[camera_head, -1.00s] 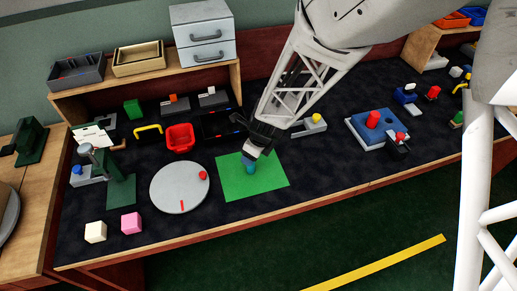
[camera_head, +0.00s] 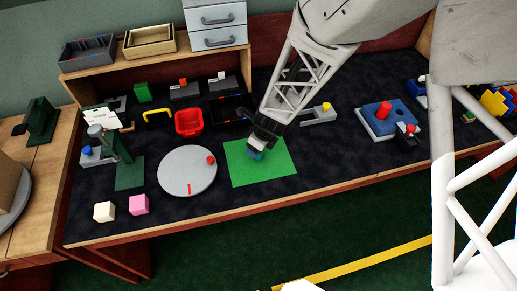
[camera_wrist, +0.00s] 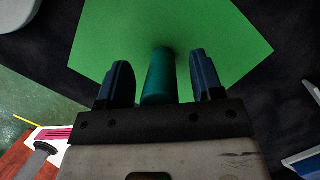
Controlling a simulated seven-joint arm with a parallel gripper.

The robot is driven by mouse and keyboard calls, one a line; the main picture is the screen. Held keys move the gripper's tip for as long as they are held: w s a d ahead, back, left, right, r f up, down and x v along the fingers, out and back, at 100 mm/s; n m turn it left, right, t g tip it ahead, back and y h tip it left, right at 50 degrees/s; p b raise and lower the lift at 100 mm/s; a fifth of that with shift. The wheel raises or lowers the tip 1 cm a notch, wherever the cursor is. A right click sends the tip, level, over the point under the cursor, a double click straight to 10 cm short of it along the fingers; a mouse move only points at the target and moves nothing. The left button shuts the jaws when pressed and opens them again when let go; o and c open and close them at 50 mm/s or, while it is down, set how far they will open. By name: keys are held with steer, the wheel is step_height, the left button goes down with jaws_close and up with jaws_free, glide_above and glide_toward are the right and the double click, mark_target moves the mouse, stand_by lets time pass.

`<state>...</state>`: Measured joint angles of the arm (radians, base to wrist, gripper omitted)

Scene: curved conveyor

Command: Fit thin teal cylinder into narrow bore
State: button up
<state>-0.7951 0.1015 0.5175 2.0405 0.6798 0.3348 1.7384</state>
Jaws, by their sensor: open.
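The thin teal cylinder (camera_wrist: 159,78) stands on the green mat (camera_wrist: 110,35) in the wrist view, between the two dark blue fingers of my gripper (camera_wrist: 161,80). A gap shows on each side, so the fingers are open and apart from it. In the head view, my gripper (camera_head: 261,143) is low over the green mat (camera_head: 277,170) and hides most of the teal cylinder (camera_head: 254,154). I cannot make out the narrow bore in either view. A blue block (camera_head: 401,124) on a pale plate at the right has a red cylinder standing in it.
A grey turntable disc (camera_head: 185,178) lies left of the mat. A red bin (camera_head: 188,124) and a grey fixture with a yellow knob (camera_head: 319,115) stand behind.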

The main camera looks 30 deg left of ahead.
steer(key=c, duration=1.1)
steer(key=shift+r, duration=0.2)
steer(key=shift+r, duration=1.35)
steer(key=shift+s+d+r, duration=0.1)
steer(key=shift+d+r, duration=0.05)
steer(key=shift+r, duration=0.15)
steer(key=s+d, duration=0.3)
steer(key=d, duration=0.1)
steer(key=s+d+r, duration=0.1)
steer(key=s+d, duration=0.2)
steer(key=s, duration=0.1)
steer(key=s+d, duration=0.3)
steer(key=d, duration=0.1)
steer(key=shift+s+d+r, duration=0.15)
steer(key=shift+s+d, duration=0.15)
